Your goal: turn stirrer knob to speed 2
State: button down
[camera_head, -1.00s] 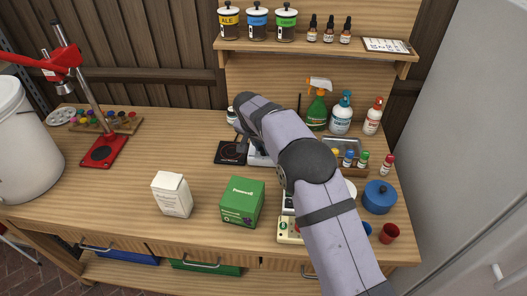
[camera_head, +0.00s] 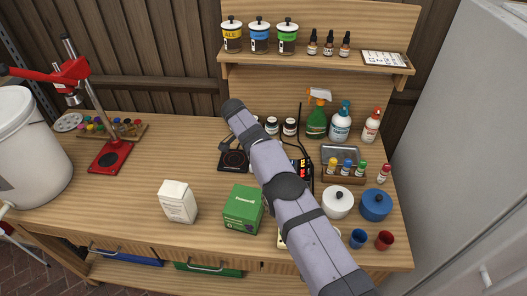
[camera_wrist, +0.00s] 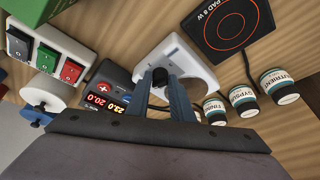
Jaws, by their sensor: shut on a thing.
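The white stirrer (camera_wrist: 178,52) lies below my gripper in the wrist view. Its small black knob (camera_wrist: 160,75) sits between the fingertips of my gripper (camera_wrist: 162,82), which is shut on it. The knob's pointer and any speed marks are too small or covered to read. In the head view my arm hides the gripper, the knob and most or all of the stirrer.
A black heating pad (camera_wrist: 228,22) lies beside the stirrer. Several small labelled jars (camera_wrist: 243,100) stand close to the gripper. A controller with a lit display (camera_wrist: 107,98) and a switch strip (camera_wrist: 45,50) are at the left. A green box (camera_head: 243,208) stands in front.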

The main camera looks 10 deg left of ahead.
jog(key=shift+p, duration=0.3)
dwell(0.4)
jog(key=c, duration=1.9)
grip_release()
jog(key=shift+o, duration=0.2)
jog(key=shift+r, duration=0.15)
jog(key=shift+s+a+r+b, duration=0.2)
jog(key=shift+a+r+b, duration=0.05)
jog(key=shift+r+b, duration=0.3)
jog(key=shift+v, duration=2.95)
